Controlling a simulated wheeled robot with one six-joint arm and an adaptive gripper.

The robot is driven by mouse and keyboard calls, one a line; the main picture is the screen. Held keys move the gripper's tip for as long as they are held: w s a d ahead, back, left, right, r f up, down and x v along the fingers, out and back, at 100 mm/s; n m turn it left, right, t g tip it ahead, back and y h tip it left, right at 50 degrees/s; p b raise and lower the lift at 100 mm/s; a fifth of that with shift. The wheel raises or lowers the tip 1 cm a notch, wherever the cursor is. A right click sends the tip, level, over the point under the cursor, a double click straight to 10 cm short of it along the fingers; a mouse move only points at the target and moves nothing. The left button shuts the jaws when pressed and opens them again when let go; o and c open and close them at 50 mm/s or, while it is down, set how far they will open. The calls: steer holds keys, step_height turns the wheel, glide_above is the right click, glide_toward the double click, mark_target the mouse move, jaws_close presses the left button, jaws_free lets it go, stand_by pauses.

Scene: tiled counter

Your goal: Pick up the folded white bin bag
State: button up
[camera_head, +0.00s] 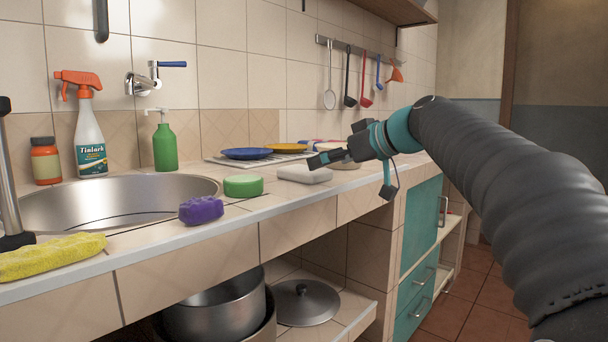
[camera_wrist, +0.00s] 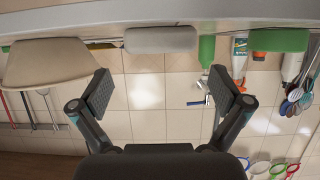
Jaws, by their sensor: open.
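The folded white bin bag (camera_head: 304,174) is a flat, pale grey-white block lying on the counter, right of the round green sponge (camera_head: 243,185). In the wrist view, which looks upside down, the bag (camera_wrist: 162,40) is at the top centre, beyond the fingertips and between their lines. My gripper (camera_head: 322,158) reaches in from the right, above and just right of the bag in the head view. In the wrist view my gripper (camera_wrist: 162,90) has its two fingers wide apart with nothing between them. The bag appears apart from both fingers.
A beige bowl (camera_wrist: 50,62) stands close beside the bag, partly behind my gripper in the head view. Blue (camera_head: 246,153) and yellow (camera_head: 286,147) plates lie behind. A purple sponge (camera_head: 201,210), sink (camera_head: 205,186) and green bottle (camera_head: 165,146) are left. The counter's front edge (camera_head: 300,206) is near.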

mark_target(305, 168)
steer(key=shift+x, duration=3.8)
steer(key=shift+r, duration=0.1)
steer(key=c, duration=0.9)
